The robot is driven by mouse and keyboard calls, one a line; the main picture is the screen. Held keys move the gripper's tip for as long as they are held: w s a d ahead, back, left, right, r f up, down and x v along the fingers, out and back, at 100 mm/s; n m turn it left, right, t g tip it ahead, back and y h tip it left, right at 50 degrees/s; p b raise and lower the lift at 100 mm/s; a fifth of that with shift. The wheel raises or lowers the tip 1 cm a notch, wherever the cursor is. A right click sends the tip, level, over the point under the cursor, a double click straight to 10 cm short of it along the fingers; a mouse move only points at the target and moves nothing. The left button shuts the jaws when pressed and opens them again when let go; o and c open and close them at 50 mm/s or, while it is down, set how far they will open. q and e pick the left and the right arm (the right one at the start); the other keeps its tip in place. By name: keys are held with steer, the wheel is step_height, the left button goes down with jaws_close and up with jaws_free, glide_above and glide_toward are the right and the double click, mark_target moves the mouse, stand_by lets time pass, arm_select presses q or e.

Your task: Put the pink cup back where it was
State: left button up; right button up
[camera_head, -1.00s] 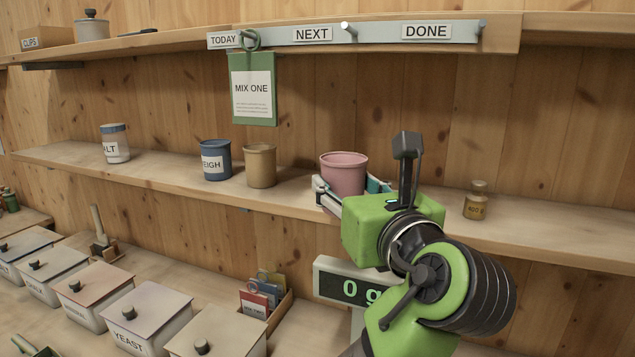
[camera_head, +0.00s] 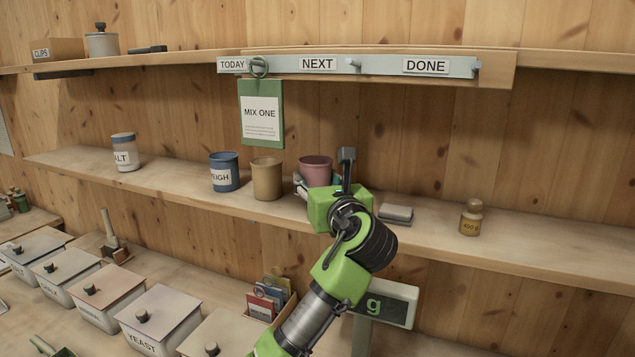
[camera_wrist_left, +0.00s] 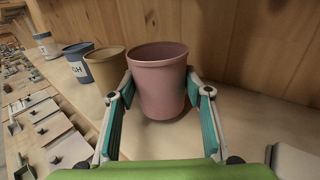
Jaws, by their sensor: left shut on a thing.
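The pink cup (camera_head: 315,169) is upright at the middle shelf, just right of the tan cup (camera_head: 267,179). It also shows in the left wrist view (camera_wrist_left: 158,82), between the two fingers. My left gripper (camera_head: 318,181) is shut on the pink cup, with one finger on each side. The cup's base is partly hidden by the gripper in the head view; in the wrist view it appears at or just above the shelf surface. A gap lies between the pink and tan cups. My right gripper is not in view.
The blue cup (camera_head: 224,172) and the salt jar (camera_head: 124,151) stand farther left on the shelf (camera_head: 420,226). A grey block (camera_head: 396,213) and a brown 400 g weight (camera_head: 471,218) are to the right. A scale display (camera_head: 388,306) and lidded bins lie below.

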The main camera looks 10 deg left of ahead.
arm_select(q)
steer(key=shift+f, duration=0.75)
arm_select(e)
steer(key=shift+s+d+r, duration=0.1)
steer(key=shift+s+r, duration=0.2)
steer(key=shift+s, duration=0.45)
arm_select(q)
steer(key=o, duration=1.1)
steer(key=shift+f, duration=0.1)
steer(key=shift+o, duration=0.2)
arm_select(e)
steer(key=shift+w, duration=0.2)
arm_select(q)
steer(key=shift+s+d, duration=0.2)
steer(key=shift+s, duration=0.15)
steer(key=b+v, duration=0.3)
steer(key=v, duration=0.8)
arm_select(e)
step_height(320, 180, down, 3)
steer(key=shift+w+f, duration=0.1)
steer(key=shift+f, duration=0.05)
